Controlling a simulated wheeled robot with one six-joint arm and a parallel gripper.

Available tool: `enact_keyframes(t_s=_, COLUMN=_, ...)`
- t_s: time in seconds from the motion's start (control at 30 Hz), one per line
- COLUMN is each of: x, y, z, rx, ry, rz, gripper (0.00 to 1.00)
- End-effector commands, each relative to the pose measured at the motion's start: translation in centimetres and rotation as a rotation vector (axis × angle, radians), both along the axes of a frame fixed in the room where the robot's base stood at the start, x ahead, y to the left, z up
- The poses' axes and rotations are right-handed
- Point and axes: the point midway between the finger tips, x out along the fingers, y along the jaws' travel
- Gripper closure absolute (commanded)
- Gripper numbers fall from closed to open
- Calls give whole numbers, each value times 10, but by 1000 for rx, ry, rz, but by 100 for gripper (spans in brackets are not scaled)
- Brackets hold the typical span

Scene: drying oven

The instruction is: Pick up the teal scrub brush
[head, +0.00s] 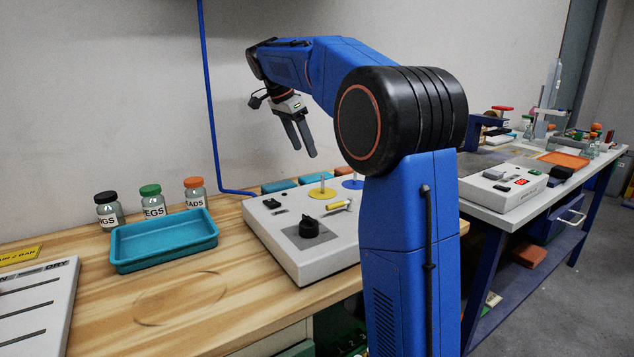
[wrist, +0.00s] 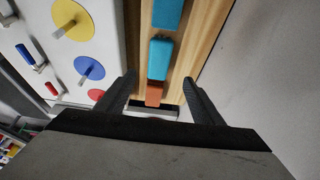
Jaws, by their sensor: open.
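Two teal items lie in a row on the wooden bench strip behind the white control box. One teal item (head: 279,186) is on the left in the head view, and another teal item (head: 312,179) is to its right. In the wrist view, a teal item (wrist: 160,58) lies between and just ahead of the fingertips, and a second teal item (wrist: 167,12) is at the top edge. I cannot tell which is the scrub brush. My gripper (head: 303,152) is open and empty, pointing down above the row; its fingers also show in the wrist view (wrist: 159,79).
An orange item (wrist: 154,92) continues the row. The white control box (head: 300,250) with yellow (head: 322,192) and blue discs on pegs stands beside it. The wall (wrist: 260,90) is close on the other side. A teal tray (head: 165,243) and labelled jars (head: 153,202) stand left.

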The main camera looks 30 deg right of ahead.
Motion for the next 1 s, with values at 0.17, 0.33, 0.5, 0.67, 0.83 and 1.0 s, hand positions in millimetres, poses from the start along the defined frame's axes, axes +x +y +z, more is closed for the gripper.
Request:
enact_keyframes(t_s=0.17, x=0, y=-12, z=-30, rx=0, ry=2, rz=-1, gripper=39)
enact_keyframes(t_s=0.33, x=0, y=-22, z=-53, rx=0, ry=1, rz=0, gripper=39)
enact_keyframes(t_s=0.5, x=0, y=-26, z=-63, rx=0, ry=0, rz=1, gripper=39)
enact_keyframes(t_s=0.67, x=-1, y=-31, z=-73, rx=0, ry=1, rz=0, gripper=39)
enact_keyframes(t_s=0.83, x=-2, y=-41, z=-96, rx=0, ry=2, rz=-1, gripper=39)
enact_keyframes(t_s=1.0, x=-1, y=-46, z=-109, rx=0, ry=0, rz=1, gripper=39)
